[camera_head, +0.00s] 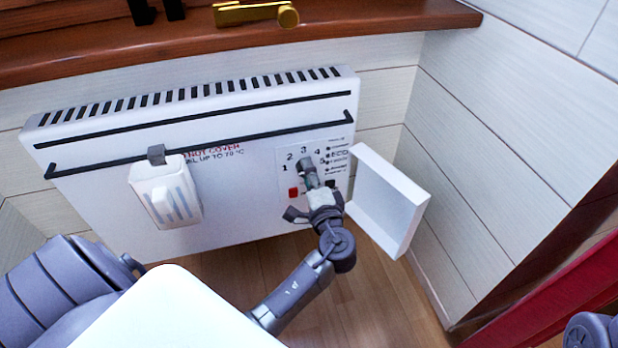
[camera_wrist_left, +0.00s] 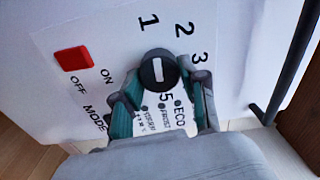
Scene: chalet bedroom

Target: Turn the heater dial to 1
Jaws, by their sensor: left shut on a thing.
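The white wall heater (camera_head: 230,190) spans the middle of the head view. Its control panel (camera_head: 290,172) shows printed numbers and a red switch (camera_head: 293,192). In the left wrist view the round black dial (camera_wrist_left: 157,70) carries a white mark running roughly up and down in the picture. The 1 is printed above it, the 2 and 3 to its upper right, the 5 below. Which number the mark indicates is unclear. My left gripper (camera_head: 309,168) is shut on the dial, its fingers (camera_wrist_left: 163,88) on either side. They hide most of the dial in the head view.
A white cover flap (camera_head: 390,205) stands open just right of my left gripper. A white container (camera_head: 165,195) hangs on the heater's left part. A wooden sill (camera_head: 380,22) runs above the heater. Bare wooden floor (camera_head: 375,295) lies below the flap.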

